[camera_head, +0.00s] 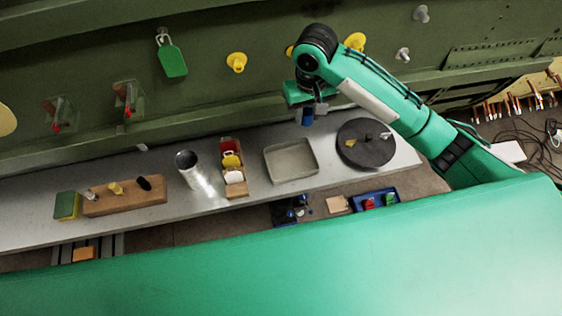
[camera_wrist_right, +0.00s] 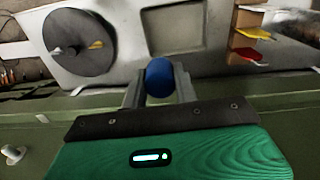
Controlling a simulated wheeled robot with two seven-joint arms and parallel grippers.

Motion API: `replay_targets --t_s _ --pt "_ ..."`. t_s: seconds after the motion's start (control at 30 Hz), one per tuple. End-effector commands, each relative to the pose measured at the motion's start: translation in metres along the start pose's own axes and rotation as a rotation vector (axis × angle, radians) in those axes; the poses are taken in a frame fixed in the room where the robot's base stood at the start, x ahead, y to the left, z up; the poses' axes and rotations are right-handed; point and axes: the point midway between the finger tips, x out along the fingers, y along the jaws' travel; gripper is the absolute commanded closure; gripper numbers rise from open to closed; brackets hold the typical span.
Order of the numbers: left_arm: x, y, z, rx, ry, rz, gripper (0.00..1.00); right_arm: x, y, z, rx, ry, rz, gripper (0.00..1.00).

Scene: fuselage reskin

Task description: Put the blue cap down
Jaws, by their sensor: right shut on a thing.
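The blue cap (camera_wrist_right: 159,77) is between the two fingers of my right gripper (camera_wrist_right: 158,92), which is shut on it. In the head view the cap (camera_head: 307,117) shows small and dark blue at the fingertips of my right gripper (camera_head: 313,110). The gripper holds it above the back of the grey bench, between a shallow grey tray (camera_head: 268,166) and a dark round disc (camera_head: 352,155). My left gripper is not in view.
A compartmented box with red, yellow and white items (camera_head: 236,190), a metal cylinder (camera_head: 196,174) and a wooden block with pegs (camera_head: 127,205) stand further left on the bench (camera_head: 40,225). The green fuselage wall (camera_head: 200,80) rises behind, with yellow caps (camera_head: 237,62) on it.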

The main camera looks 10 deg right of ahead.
Motion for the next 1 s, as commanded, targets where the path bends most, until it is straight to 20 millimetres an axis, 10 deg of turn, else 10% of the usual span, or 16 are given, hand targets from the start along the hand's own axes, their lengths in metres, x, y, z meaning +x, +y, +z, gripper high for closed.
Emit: replay_targets --t_s 0.47,1.0 --pt "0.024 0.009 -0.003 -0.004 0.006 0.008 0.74 0.093 -0.003 0.004 0.009 -0.008 -0.014 0.94" --pt "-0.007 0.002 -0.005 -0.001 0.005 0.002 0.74 0.172 -0.001 0.003 0.007 -0.003 -0.007 0.94"
